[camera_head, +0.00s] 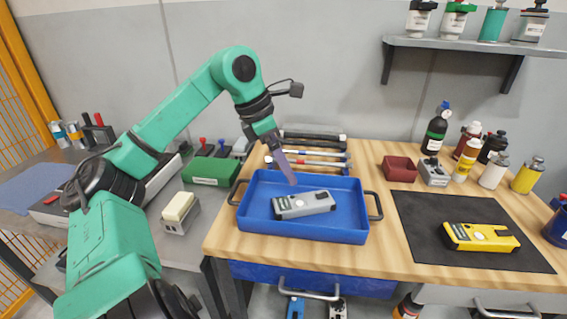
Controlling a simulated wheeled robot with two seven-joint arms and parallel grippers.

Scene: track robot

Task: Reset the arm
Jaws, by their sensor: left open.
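My left arm comes in from the left, green with black joints, and bends down over the table. My left gripper (287,167) points down above the back of a blue tray (345,230); it is open and nothing shows between its fingers. A grey device (304,204) lies in the tray, just below and in front of the gripper, apart from it. A similar yellow device (480,237) lies on a black mat (430,212) at the right. My right gripper is not in view.
Several bottles (467,152) and a dark red bin (400,169) stand at the back right of the wooden table. Long tools lie behind the tray. A green case (212,170) is on the grey bench at left. A shelf (460,44) hangs on the wall.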

